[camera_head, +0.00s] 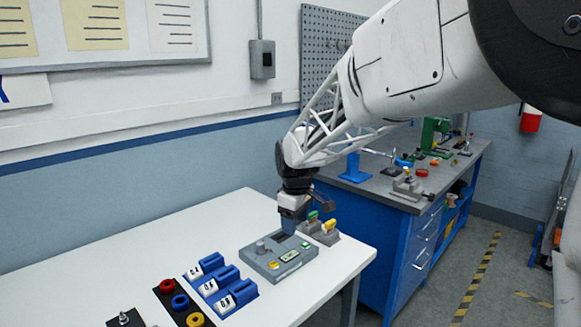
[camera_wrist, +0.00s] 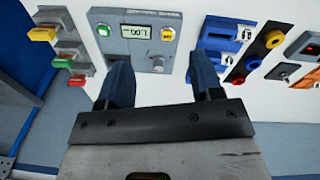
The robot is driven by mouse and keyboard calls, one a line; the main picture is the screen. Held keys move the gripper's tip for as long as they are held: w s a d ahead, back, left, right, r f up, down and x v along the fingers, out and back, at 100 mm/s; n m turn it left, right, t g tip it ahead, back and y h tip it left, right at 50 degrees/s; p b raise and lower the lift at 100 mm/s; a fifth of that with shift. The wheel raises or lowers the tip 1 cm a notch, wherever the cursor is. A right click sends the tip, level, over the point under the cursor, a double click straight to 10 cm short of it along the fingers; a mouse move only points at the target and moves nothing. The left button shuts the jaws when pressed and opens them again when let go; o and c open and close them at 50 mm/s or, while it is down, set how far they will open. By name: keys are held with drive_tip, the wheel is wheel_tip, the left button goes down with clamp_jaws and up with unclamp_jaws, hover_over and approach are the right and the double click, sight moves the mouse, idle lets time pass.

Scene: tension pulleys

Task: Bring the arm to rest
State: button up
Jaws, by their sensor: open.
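My gripper (camera_head: 291,219) points down over the white table, just above and behind the grey control box. In the wrist view my gripper (camera_wrist: 165,82) shows two dark blue fingers set apart, with nothing between them. The grey control box (camera_head: 266,262) lies on the table with a display, a knob, and green and yellow buttons. In the wrist view the control box (camera_wrist: 112,36) lies past the fingertips, and its display is lit. In the head view the fingers hide part of the box's far edge.
Blue numbered holders (camera_head: 236,294) stand left of the box, beside a black strip (camera_head: 171,311) with coloured rings. A grey stand with green and yellow parts (camera_head: 321,231) is close to my gripper's right. A blue workbench (camera_head: 392,235) stands behind.

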drive_tip(key=s+d+r+m, duration=0.25)
drive_tip(key=s+d, duration=0.25)
drive_tip(key=s, duration=0.4)
drive_tip(key=s+d+r+m, duration=0.2)
drive_tip(key=s+d+m, duration=0.1)
drive_tip(key=s+d, duration=0.4)
drive_tip(key=s+d+f+m, duration=0.1)
drive_tip(key=s+m, duration=0.1)
drive_tip(key=s, duration=0.5)
drive_tip(key=s+d+f+m+t, duration=0.1)
drive_tip(key=s+d+m, duration=0.1)
drive_tip(key=s, duration=0.5)
drive_tip(key=s+d+f+m, duration=0.1)
drive_tip(key=s+d+m, duration=0.1)
drive_tip(key=s, duration=0.5)
drive_tip(key=shift+s+f+t, duration=0.3)
drive_tip(key=shift+f+t, duration=0.05)
drive_tip(key=shift+t, duration=0.05)
drive_tip(key=shift+d+m, duration=0.1)
drive_tip(key=shift+m, duration=0.15)
